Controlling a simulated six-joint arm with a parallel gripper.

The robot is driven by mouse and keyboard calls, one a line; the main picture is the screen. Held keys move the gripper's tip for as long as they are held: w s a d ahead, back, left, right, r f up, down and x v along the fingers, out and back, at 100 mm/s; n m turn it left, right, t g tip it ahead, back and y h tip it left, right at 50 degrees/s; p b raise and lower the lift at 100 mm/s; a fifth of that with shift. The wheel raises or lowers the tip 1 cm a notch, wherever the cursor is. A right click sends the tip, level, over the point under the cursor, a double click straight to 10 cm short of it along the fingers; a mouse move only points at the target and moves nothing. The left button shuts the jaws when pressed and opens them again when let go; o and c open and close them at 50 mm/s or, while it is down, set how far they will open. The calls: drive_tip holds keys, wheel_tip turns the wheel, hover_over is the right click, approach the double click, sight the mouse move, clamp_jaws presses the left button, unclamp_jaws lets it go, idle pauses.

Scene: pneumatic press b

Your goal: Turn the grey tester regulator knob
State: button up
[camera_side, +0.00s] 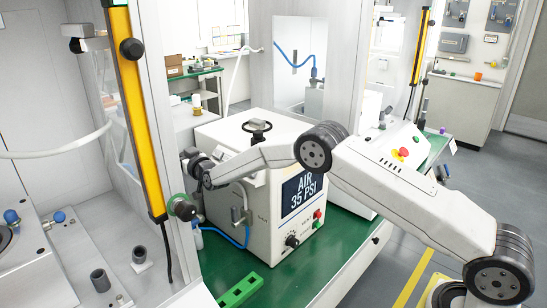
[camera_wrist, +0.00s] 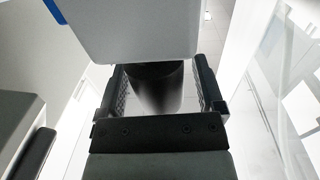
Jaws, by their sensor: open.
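The tester (camera_side: 262,225) is a white box with a dark screen reading AIR 35 PSI, standing on the green bench in the side view. In the wrist view a dark grey, round knob (camera_wrist: 158,92) sticks out below a pale grey block (camera_wrist: 130,30). My gripper (camera_wrist: 160,75) is open, with one finger on each side of this knob. A gap shows between the knob and the right finger; contact on the left is hard to judge. In the side view my wrist is beside the tester's left side, and the knob between my fingers cannot be made out.
A grey fitting (camera_side: 239,214) with a blue hose (camera_side: 232,240) is on the tester's left side. A yellow-faced post (camera_side: 133,105) stands close left of my wrist. A green slotted block (camera_side: 240,290) lies on the bench front.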

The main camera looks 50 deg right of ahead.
drive_tip(key=shift+w, duration=0.25)
clamp_jaws()
idle(0.3)
drive_tip(key=shift+d+m+h, duration=0.15)
drive_tip(key=shift+m+h, duration=0.85)
drive_tip(key=shift+h, duration=0.4)
drive_tip(key=shift+d+m+g+h, duration=0.15)
drive_tip(key=shift+m+g+h, duration=0.75)
drive_tip(key=shift+h, duration=0.8)
drive_tip(key=shift+s+d+m+g+h, duration=0.15)
drive_tip(key=shift+m+g+h, duration=0.35)
drive_tip(key=shift+m+h, duration=0.5)
drive_tip(key=shift+d+m+g+h, duration=0.1)
drive_tip(key=shift+m+g+h, duration=0.4)
drive_tip(key=shift+h, duration=0.3)
